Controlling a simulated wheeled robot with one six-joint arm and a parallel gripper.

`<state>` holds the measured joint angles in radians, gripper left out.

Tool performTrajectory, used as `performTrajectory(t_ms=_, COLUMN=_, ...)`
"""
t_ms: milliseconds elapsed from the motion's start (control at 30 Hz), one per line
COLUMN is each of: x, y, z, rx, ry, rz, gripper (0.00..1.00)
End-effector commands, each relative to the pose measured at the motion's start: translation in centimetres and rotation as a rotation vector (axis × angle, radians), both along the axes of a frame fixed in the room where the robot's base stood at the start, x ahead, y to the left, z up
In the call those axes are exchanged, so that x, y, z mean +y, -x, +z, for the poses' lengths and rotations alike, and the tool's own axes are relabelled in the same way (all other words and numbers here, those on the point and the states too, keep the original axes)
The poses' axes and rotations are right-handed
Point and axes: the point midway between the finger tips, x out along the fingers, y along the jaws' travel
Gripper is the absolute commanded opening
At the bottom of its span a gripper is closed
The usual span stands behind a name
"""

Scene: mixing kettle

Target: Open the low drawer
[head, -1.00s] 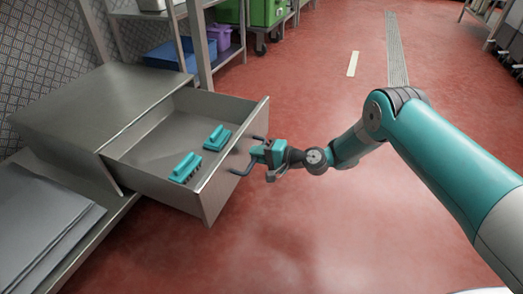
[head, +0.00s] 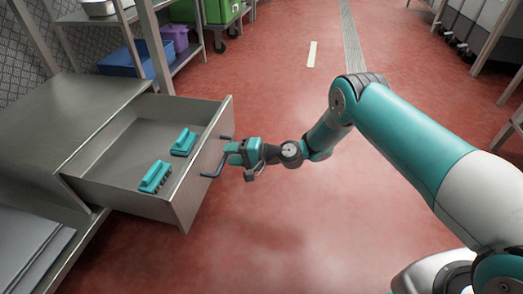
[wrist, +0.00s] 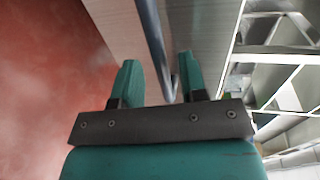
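The low drawer (head: 150,195) is a grey metal box that stands far out of its cabinet (head: 62,122). Two teal brushes, one nearer (head: 155,176) and one farther (head: 183,142), lie inside it. A grey bar handle (head: 208,175) is on its front. My gripper (head: 232,150) is at the handle, outside the drawer front. In the wrist view its two teal fingers (wrist: 157,62) are apart. The handle bar (wrist: 153,45) runs between them, nearer the right finger, with a gap to the left finger.
Grey sheets (head: 30,250) lie on a low shelf left of the drawer. A rack with a blue bin (head: 130,60) and a purple bin (head: 175,38) stands behind. The red floor (head: 270,220) in front and to the right is clear.

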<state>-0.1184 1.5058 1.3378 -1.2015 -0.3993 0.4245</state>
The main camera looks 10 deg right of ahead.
Motion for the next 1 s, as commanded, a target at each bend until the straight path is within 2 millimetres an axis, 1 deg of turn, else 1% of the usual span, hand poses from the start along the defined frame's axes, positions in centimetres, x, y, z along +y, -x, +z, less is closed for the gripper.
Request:
performTrajectory(t_ms=33, x=-1.2, y=0.4, z=0.9, rx=0.005, ry=0.000, rz=-0.006, gripper=0.39)
performTrajectory(t_ms=300, x=-7.6, y=2.9, z=2.4, rx=0.004, ry=0.000, rz=-0.008, gripper=0.39)
performTrajectory(t_ms=400, x=-9.7, y=3.7, z=2.8, rx=0.002, ry=-0.001, rz=-0.008, gripper=0.39)
performTrajectory(t_ms=533, x=-11.9, y=4.7, z=3.2, rx=0.001, ry=-0.003, rz=-0.006, gripper=0.39)
performTrajectory(t_ms=700, x=-13.5, y=5.4, z=3.3, rx=-0.001, ry=-0.001, rz=-0.003, gripper=0.39)
performTrajectory(t_ms=800, x=-13.8, y=5.5, z=3.2, rx=-0.001, ry=-0.001, rz=-0.002, gripper=0.39)
performTrajectory(t_ms=1000, x=-13.9, y=5.6, z=3.2, rx=-0.001, ry=0.000, rz=-0.001, gripper=0.39)
